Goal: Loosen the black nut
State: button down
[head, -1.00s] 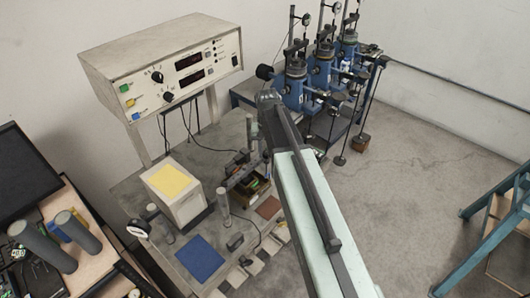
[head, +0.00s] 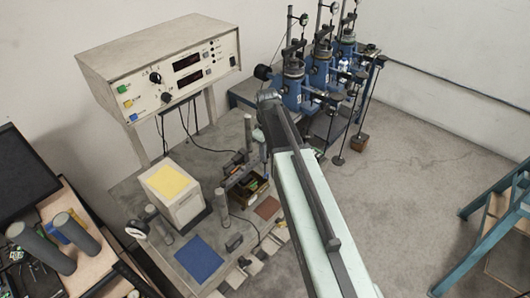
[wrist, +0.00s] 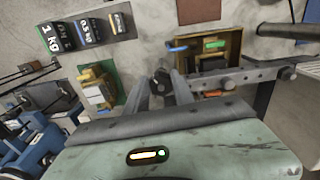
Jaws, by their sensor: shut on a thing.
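My gripper (wrist: 163,88) shows in the wrist view with its two grey fingers closed around a small dark round thing, which looks like the black nut (wrist: 161,76). The nut sits between the fingertips, and the fingers partly cover it. A grey metal bar with holes (wrist: 232,79) runs to the right from beside the fingers. In the head view, my arm reaches toward the blue lever frames (head: 318,75); the fingers and the nut are hidden there.
A wooden box with coloured items (wrist: 220,44) lies beyond the bar. In the head view, a grey console (head: 165,70), a yellow-topped block (head: 180,205) and a blue mat (head: 199,258) are left of my arm. Open floor is to the right.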

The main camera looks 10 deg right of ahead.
jog(key=shift+n, duration=1.1)
jog(key=c, duration=1.1)
grip_release()
jog(key=shift+o, duration=0.2)
jog(key=shift+r, duration=0.1)
notch_tip(320, 180, up, 8)
jog(key=p, duration=0.8)
jog(key=shift+f, duration=0.2)
